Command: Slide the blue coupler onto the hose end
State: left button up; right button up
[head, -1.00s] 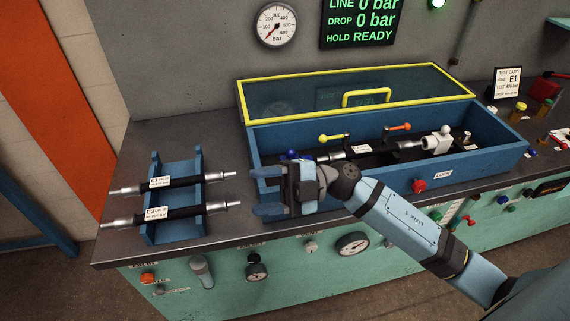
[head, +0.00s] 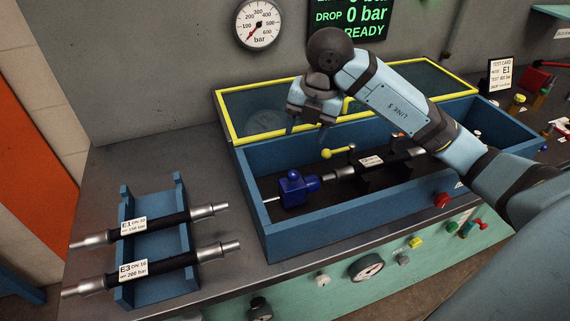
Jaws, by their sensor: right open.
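The blue coupler (head: 292,188) sits inside the left end of the blue test box (head: 268,237), on a thin metal rod. The hose (head: 371,161) lies along the box, and its silver hose end (head: 340,173) points left at the coupler. The coupler's narrow neck lies in line with this end and very close to it; I cannot tell how far it overlaps. My right gripper (head: 306,134) is open and empty, raised above the back of the box with its fingers pointing down. My right forearm hides the box's right part. My left gripper is not in view.
A yellow-handled clamp (head: 339,152) stands beside the hose. The yellow-framed lid (head: 228,115) is open behind the box. A blue rack (head: 153,290) with two labelled hoses stands at left. A red knob (head: 441,200) sits on the box front.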

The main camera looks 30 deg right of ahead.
send_over(294, 172)
jog(key=s+d, duration=0.1)
notch_tip(294, 172, down, 5)
jog(key=f, duration=0.5)
jog(key=w+a+f, duration=0.1)
jog(key=f, duration=0.2)
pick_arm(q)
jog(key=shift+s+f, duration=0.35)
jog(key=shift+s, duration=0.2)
